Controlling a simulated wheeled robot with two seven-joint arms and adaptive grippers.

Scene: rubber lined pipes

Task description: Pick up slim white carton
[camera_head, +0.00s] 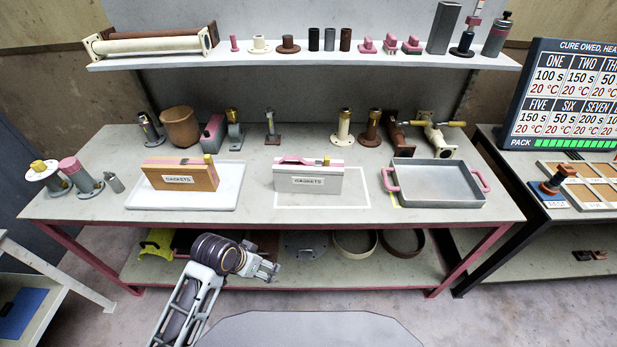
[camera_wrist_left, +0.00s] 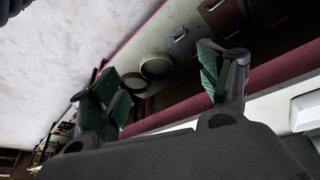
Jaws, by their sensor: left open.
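My left gripper (camera_head: 267,270) is in front of the bench, below the top's front edge and apart from that box. In the left wrist view, my left gripper (camera_wrist_left: 165,88) has its green-padded fingers spread with nothing between them. My right gripper is not in view.
A wooden GASKETS box (camera_head: 182,179) stands on a white tray (camera_head: 228,189) at left. A grey tray with pink handles (camera_head: 438,195) is at right. Pipe fittings line the bench's back, under a shelf (camera_head: 300,60). Rings lie on the lower shelf (camera_head: 310,268).

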